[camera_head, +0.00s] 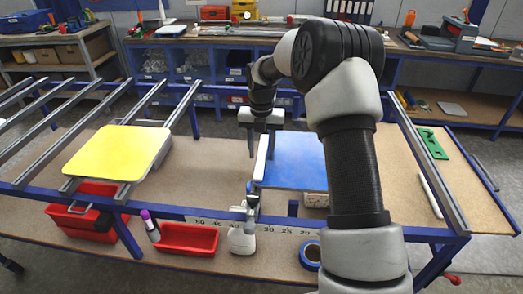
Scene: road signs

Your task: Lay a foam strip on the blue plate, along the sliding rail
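The blue plate (300,162) lies on rails in the middle of the bench, its right side hidden behind my arm. A long white strip (261,160), which looks like foam, lies along the plate's left edge. My gripper (261,148) points down at the far end of this strip. One dark finger shows just left of the strip; the other is not clear, so I cannot tell whether it grips the strip. A grey metal piece (252,205), perhaps part of the sliding rail, stands at the plate's near left corner. Another white strip (431,195) lies on the right.
A yellow plate (117,153) rests on the rails at left. Red bins (188,238), a white bottle (242,238) and a blue tape roll (311,254) sit below the front rail. A green tool (432,143) lies at right. The board between the yellow and blue plates is clear.

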